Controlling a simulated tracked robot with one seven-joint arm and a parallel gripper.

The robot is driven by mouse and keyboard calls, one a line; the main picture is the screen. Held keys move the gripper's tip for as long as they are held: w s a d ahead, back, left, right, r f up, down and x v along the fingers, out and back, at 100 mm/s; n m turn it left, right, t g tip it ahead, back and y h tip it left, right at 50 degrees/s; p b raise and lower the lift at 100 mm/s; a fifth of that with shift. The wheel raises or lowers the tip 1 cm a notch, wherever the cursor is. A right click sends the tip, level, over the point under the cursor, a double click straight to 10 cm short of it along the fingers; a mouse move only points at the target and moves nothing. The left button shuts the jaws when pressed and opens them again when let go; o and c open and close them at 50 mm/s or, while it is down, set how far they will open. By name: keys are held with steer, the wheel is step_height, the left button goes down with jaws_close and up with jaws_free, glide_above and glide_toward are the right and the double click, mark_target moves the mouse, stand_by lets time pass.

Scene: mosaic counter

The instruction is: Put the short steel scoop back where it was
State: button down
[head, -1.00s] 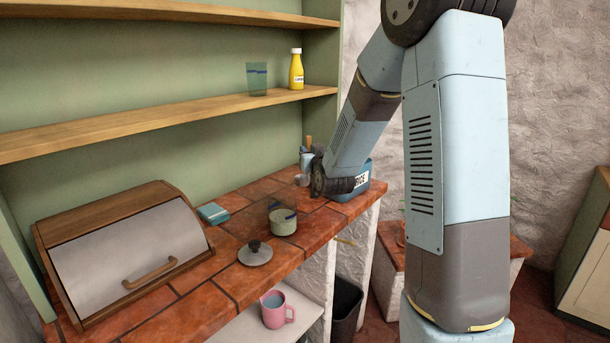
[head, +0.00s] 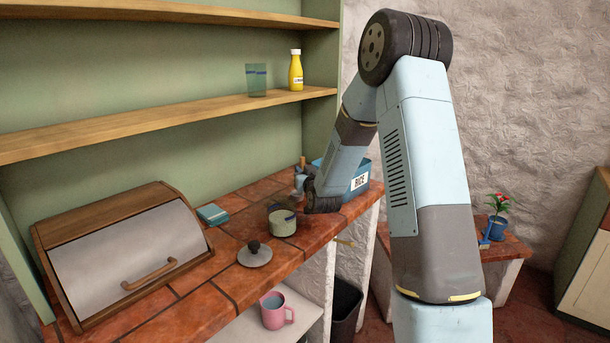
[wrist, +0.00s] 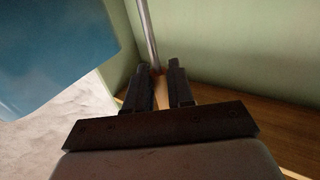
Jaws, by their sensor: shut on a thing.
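My gripper (head: 312,200) is low over the far right end of the tiled counter, beside the blue rice bin (head: 359,184). It is shut on the short steel scoop, whose thin steel shaft (wrist: 148,38) runs up from between the fingertips in the wrist view, with a brown part at the tips. In the head view a small brown end (head: 302,160) stands above the gripper. The rest of the scoop is mostly hidden. An open pale green jar (head: 283,225) stands just left of the gripper, and a grey lid with a black knob (head: 255,257) lies before it.
A bread box (head: 125,255) fills the counter's left. A teal block (head: 212,214) lies near the back panel. A glass (head: 256,80) and a yellow bottle (head: 296,72) stand on the shelf above. A pink mug (head: 274,311) is below.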

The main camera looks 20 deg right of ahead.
steer(key=shift+f, duration=0.5)
steer(key=c, duration=1)
jaws_free()
steer(key=s+r+g, duration=0.4)
steer(key=s+r, duration=0.1)
steer(key=s, duration=1.1)
steer(key=s+r+g, duration=0.4)
steer(key=s+r, duration=0.1)
steer(key=s, duration=1.1)
steer(key=s+r+g, duration=0.4)
steer(key=s+r, duration=0.1)
steer(key=s, duration=1.1)
steer(key=shift+s+r+h, duration=0.2)
steer(key=shift+s+h, duration=0.1)
